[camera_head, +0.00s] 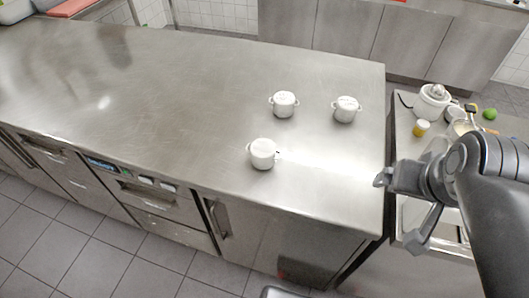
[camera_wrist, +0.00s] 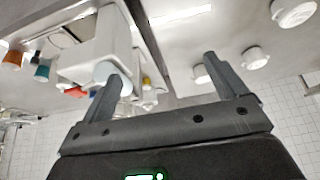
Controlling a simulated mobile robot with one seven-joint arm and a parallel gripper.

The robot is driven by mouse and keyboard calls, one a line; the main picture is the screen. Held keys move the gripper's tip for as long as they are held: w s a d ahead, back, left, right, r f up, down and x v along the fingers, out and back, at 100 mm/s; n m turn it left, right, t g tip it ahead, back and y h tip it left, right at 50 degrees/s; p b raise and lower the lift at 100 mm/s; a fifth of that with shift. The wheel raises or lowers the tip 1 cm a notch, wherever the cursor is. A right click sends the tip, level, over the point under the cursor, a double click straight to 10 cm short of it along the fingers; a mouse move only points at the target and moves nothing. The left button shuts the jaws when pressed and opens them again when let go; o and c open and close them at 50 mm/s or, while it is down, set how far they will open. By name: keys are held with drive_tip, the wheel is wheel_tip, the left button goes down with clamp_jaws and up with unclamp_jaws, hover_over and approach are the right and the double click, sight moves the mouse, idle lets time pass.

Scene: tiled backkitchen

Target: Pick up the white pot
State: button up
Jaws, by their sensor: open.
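Three white lidded pots with small side handles stand on the steel counter (camera_head: 180,90) in the head view. One pot (camera_head: 263,154) is nearest the front edge, one (camera_head: 284,104) is behind it, and one (camera_head: 346,109) is to the right. I cannot tell which one the task means. My gripper (camera_head: 384,180) is at the counter's right edge, to the right of all the pots and apart from them. In the wrist view my gripper (camera_wrist: 162,75) is open with nothing between its fingers. Three pots (camera_wrist: 294,12) show at the upper right there, upside down.
A side table to the right holds a white juicer (camera_head: 432,102), a yellow cup (camera_head: 421,128) and a green fruit (camera_head: 490,114). My arm extends over this table. The counter around and left of the pots is clear. A red board (camera_head: 72,7) lies at the far left.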

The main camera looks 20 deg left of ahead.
drive_tip(key=n+g, duration=0.6)
drive_tip(key=n, duration=2.7)
hover_over(263, 147)
drive_tip(key=d, duration=0.1)
drive_tip(key=f, duration=0.7)
drive_tip(key=shift+s+f, duration=0.1)
drive_tip(key=shift+s, duration=0.15)
drive_tip(key=shift+a+f, duration=0.2)
drive_tip(key=shift+a, duration=0.05)
wheel_tip(263, 147, down, 5)
drive_tip(key=shift+a+f, duration=0.1)
drive_tip(key=shift+f, duration=0.05)
drive_tip(key=shift+w+a+f, duration=0.1)
drive_tip(key=shift+w+f, duration=0.05)
drive_tip(key=shift+f, duration=1.2)
drive_tip(key=shift+w+a+f, duration=0.1)
drive_tip(key=shift+w+f, duration=0.05)
drive_tip(key=shift+f, duration=1.2)
